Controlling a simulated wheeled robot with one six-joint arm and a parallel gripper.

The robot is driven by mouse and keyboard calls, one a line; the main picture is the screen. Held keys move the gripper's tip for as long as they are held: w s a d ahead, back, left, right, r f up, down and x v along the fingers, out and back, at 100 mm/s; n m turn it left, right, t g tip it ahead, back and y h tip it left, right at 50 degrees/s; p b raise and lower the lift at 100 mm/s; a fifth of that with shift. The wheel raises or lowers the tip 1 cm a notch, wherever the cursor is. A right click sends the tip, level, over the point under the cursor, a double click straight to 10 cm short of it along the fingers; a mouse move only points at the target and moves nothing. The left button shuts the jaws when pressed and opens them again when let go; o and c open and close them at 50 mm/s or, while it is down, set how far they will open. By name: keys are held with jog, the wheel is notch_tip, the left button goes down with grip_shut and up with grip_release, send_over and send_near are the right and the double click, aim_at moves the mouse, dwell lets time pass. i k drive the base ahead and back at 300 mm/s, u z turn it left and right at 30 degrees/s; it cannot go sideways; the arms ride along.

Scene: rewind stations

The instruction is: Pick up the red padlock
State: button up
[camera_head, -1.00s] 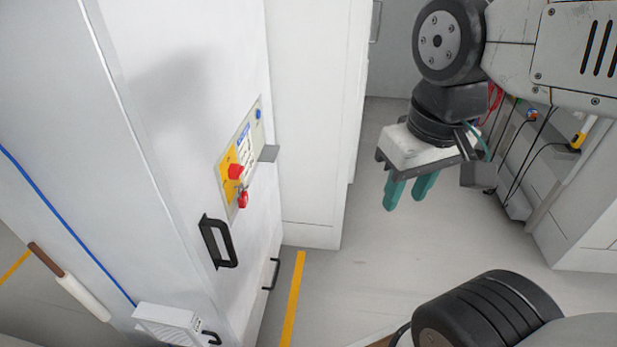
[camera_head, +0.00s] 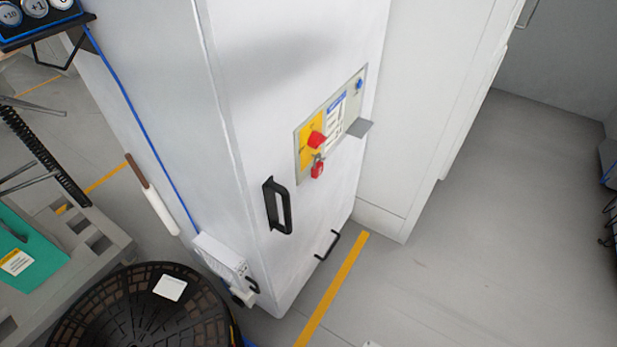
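The red padlock (camera_head: 318,170) hangs on the control panel (camera_head: 306,165) of the tall white cabinet, just below a red rotary switch (camera_head: 316,139) on a yellow plate. The padlock is small in the view and looks to be hooked at the switch, though its shackle is hard to make out. My gripper and arm are out of view now.
A round dark basket-like object (camera_head: 150,325) and a grey pallet (camera_head: 104,246) stand at lower left. The floor at right (camera_head: 500,230) is clear.

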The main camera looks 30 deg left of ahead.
aim_at(317, 168)
jog(key=k, duration=0.35)
jog(key=u, duration=1.2)
jog(key=i, duration=0.45)
